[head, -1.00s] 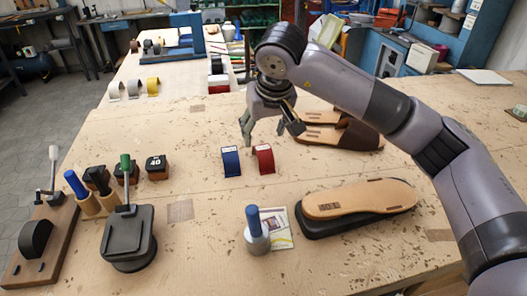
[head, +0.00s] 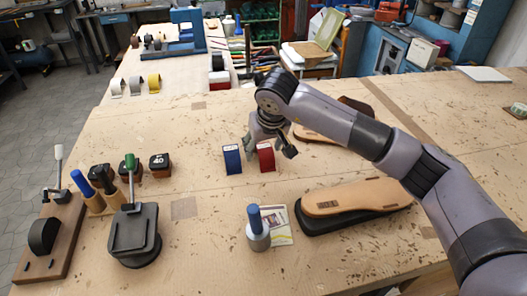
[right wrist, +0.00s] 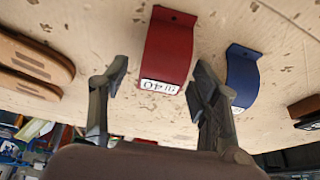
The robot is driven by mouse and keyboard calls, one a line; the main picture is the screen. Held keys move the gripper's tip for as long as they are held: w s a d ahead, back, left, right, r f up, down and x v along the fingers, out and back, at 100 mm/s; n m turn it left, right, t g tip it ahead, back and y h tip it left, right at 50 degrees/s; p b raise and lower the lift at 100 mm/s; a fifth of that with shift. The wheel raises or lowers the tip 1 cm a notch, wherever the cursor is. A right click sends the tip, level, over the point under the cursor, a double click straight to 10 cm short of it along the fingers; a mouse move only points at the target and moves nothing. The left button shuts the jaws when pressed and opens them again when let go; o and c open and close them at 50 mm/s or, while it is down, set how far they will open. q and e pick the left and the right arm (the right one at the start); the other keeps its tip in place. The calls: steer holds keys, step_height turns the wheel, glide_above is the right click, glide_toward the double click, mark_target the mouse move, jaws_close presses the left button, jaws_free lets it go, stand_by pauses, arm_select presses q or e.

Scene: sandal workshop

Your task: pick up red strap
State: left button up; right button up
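The red strap (head: 266,157) stands as a curved band on the workbench, just right of the blue strap (head: 232,159). My right gripper (head: 270,148) is at the red strap from behind, with its fingers low by the strap's top. In the right wrist view the red strap (right wrist: 169,48) lies between and beyond the two spread fingers of the gripper (right wrist: 160,82). A white label marked 40 shows on its near end. The fingers look clear of it. The blue strap (right wrist: 243,78) is beside the right-hand finger. My left gripper is out of view.
A tan sole on a black base (head: 357,197) lies to the right. Black presses and stamp blocks (head: 159,166) stand at the left. Bench around the straps is mostly clear.

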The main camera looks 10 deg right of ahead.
steer(key=c, duration=0.9)
steer(key=shift+c, duration=0.2)
